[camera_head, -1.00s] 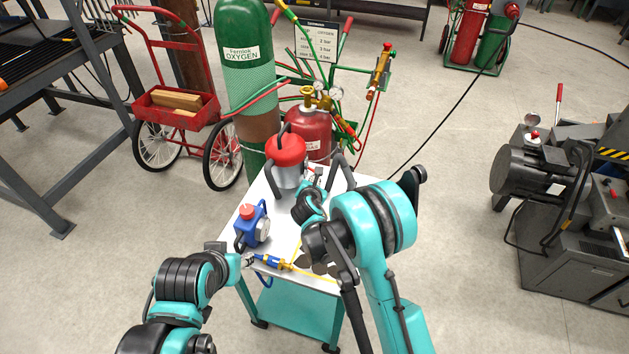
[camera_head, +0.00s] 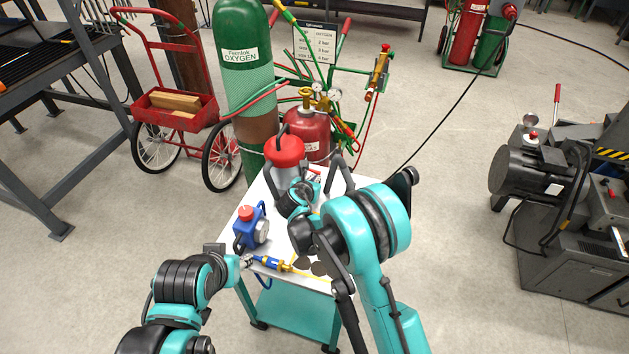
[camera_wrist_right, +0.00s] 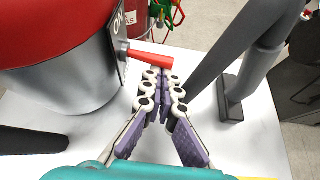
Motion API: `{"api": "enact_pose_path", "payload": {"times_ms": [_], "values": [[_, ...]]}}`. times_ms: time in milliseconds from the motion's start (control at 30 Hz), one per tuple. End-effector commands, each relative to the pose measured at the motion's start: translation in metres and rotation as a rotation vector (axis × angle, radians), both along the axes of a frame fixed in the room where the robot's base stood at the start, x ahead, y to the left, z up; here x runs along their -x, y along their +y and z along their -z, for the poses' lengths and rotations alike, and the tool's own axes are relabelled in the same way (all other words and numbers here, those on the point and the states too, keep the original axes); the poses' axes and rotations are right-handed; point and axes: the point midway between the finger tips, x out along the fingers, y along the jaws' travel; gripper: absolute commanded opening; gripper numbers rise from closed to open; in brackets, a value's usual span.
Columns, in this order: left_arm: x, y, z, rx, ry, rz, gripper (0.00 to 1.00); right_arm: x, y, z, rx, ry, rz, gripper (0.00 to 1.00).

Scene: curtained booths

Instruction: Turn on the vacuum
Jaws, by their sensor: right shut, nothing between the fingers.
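The vacuum (camera_head: 286,152) is a canister with a red top and grey body, upright on the small white table (camera_head: 268,285). In the right wrist view its grey side (camera_wrist_right: 70,85) fills the left, with an "ON" plate (camera_wrist_right: 119,38) and a red switch lever (camera_wrist_right: 150,59) sticking out to the right. My right gripper (camera_wrist_right: 164,78) is shut and empty, its fingertips just below the lever; I cannot tell if they touch it. In the head view my right wrist hides part of the vacuum's right side. My left gripper (camera_head: 247,261) is at the table's front-left edge, its fingers small and unclear.
A blue device with a red knob (camera_head: 250,228) stands left on the table. A blue and yellow tool (camera_head: 270,262) lies beside my left gripper. A dark hose or handle (camera_wrist_right: 250,65) rises right of my right gripper. Gas cylinders (camera_head: 243,70) stand behind the table.

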Motion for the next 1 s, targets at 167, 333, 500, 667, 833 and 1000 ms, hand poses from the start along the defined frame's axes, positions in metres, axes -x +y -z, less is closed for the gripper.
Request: {"api": "enact_pose_path", "payload": {"times_ms": [167, 333, 500, 667, 833, 1000], "values": [[0.000, 0.000, 0.001, 0.000, 0.000, 0.000, 0.40, 0.000, 0.000, -0.007, 0.156, 0.051, -0.001, 0.00], [0.000, 0.000, 0.003, 0.000, 0.000, 0.000, 0.40, 0.000, 0.000, -0.013, 0.289, 0.094, -0.001, 0.00], [0.000, 0.000, 0.003, 0.000, 0.000, 0.000, 0.40, 0.000, 0.000, -0.018, 0.395, 0.127, -0.002, 0.00], [0.000, 0.000, 0.003, 0.000, 0.000, 0.000, 0.40, 0.000, -0.001, -0.018, 0.398, 0.128, 0.000, 0.00], [0.000, 0.000, 0.002, 0.000, 0.000, 0.000, 0.40, 0.000, -0.001, -0.020, 0.396, 0.128, -0.001, 0.00], [0.000, 0.000, -0.002, 0.000, 0.000, 0.000, 0.40, 0.000, -0.001, -0.027, 0.395, 0.128, 0.000, 0.00]]}}
